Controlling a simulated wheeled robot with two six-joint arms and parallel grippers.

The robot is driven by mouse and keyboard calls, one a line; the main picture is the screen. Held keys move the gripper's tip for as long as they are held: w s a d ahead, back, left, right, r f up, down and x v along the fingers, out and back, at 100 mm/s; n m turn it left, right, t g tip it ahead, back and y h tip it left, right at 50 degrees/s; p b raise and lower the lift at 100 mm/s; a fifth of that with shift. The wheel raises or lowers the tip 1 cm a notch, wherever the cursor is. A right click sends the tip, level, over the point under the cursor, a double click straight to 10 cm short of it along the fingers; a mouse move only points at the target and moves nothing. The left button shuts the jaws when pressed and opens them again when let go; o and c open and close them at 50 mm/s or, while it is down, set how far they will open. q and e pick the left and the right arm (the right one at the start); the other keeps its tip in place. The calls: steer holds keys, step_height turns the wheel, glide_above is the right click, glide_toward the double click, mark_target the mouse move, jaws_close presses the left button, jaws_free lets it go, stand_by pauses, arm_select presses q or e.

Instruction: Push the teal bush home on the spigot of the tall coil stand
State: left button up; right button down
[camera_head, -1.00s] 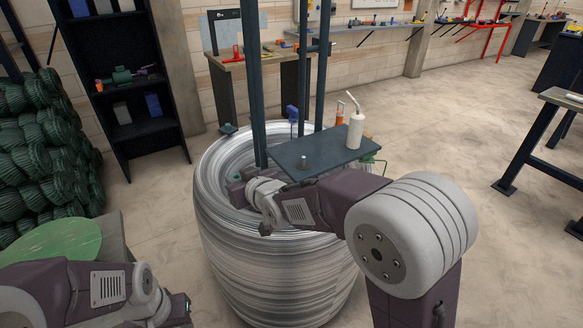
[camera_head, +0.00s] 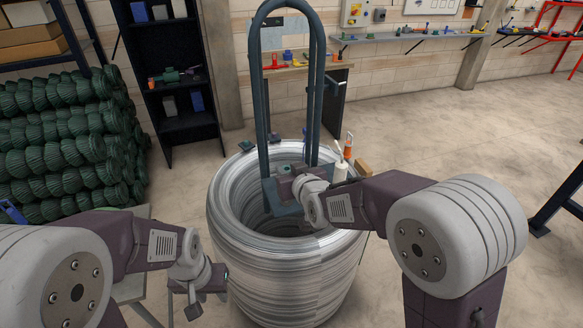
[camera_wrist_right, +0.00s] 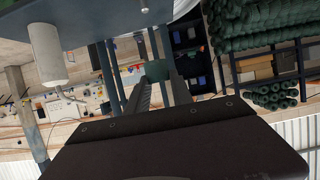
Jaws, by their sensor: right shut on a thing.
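The tall coil stand is a blue-grey hooped frame (camera_head: 262,95) rising from a big coil of silvery wire (camera_head: 290,275). Its flat plate (camera_head: 270,197) shows partly behind my right gripper (camera_head: 287,178). In the right wrist view, my right gripper (camera_wrist_right: 157,78) is shut on the teal bush (camera_wrist_right: 157,69). A short grey spigot (camera_wrist_right: 144,6) shows at the top edge there, apart from the bush. In the head view, the bush and spigot are hidden. My left gripper (camera_head: 207,292) hangs left of the coil, and its jaw opening is unclear.
A white bottle with a bent spout (camera_head: 340,172) stands near the plate's right side; it also shows in the right wrist view (camera_wrist_right: 47,52). An orange-topped tube (camera_head: 348,147) is behind it. Green wire coils (camera_head: 65,150) are stacked at left.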

steer(key=shift+a+f, duration=0.1)
steer(key=shift+a, duration=0.15)
steer(key=shift+d+f+b, duration=0.15)
steer(key=shift+f+b, duration=0.2)
steer(key=shift+b, duration=0.25)
steer(key=b, duration=0.5)
glide_above(288, 206)
steer(key=shift+w+f, duration=0.15)
steer(key=shift+f, duration=2.3)
steer(key=shift+f+b, duration=1.9)
steer(key=shift+f, duration=0.35)
steer(key=c, duration=1)
jaws_free()
steer(key=shift+c, duration=0.2)
